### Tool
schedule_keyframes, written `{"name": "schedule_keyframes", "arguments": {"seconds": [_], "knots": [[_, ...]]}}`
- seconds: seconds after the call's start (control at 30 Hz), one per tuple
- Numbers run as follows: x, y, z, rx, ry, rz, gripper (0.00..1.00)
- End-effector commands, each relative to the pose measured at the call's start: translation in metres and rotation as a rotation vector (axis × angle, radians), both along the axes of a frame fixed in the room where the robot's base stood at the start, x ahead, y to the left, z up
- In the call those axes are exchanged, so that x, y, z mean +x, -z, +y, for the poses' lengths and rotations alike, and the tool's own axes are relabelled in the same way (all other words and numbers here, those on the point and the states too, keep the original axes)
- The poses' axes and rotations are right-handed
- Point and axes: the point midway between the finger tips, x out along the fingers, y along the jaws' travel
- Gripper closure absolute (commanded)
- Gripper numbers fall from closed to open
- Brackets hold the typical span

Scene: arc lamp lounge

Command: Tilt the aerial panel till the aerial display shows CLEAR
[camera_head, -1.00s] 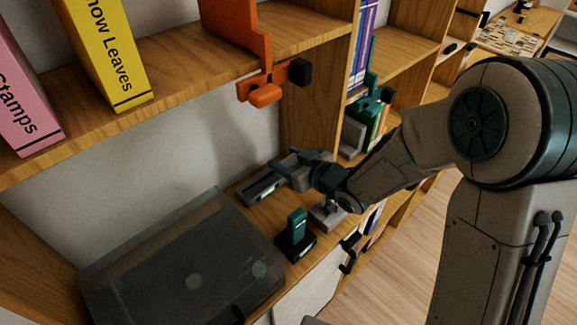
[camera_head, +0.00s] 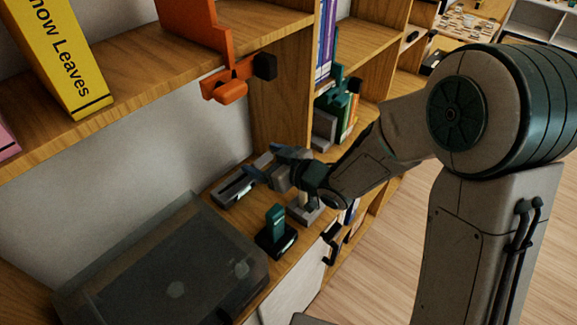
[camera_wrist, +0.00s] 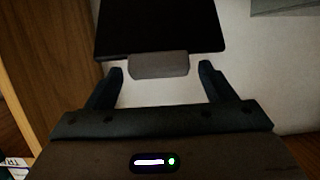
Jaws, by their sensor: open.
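In the wrist view a flat dark panel (camera_wrist: 160,28) with a grey tab (camera_wrist: 158,66) on its near edge lies ahead of my gripper (camera_wrist: 161,74). The fingers are open, one on each side of the tab, with visible gaps. I take this to be the aerial panel. In the head view my gripper (camera_head: 280,166) is over the lower shelf and hides most of what it faces. A grey base with a pale post (camera_head: 304,212) stands just below it. A low grey device (camera_head: 231,190) sits left of it. No display text is readable.
A teal handset on a black dock (camera_head: 277,238) stands in front of my gripper. A smoky-lidded box (camera_head: 165,270) fills the shelf's left. An orange bracket (camera_head: 227,82) hangs from the upper shelf. A teal clamp-like piece (camera_head: 338,104) is near books on the right.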

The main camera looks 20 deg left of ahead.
Motion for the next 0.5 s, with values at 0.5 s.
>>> {"name": "schedule_keyframes", "arguments": {"seconds": [0.5], "knots": [[-0.035, -0.026, -0.092, -0.001, 0.005, -0.003, 0.24]]}}
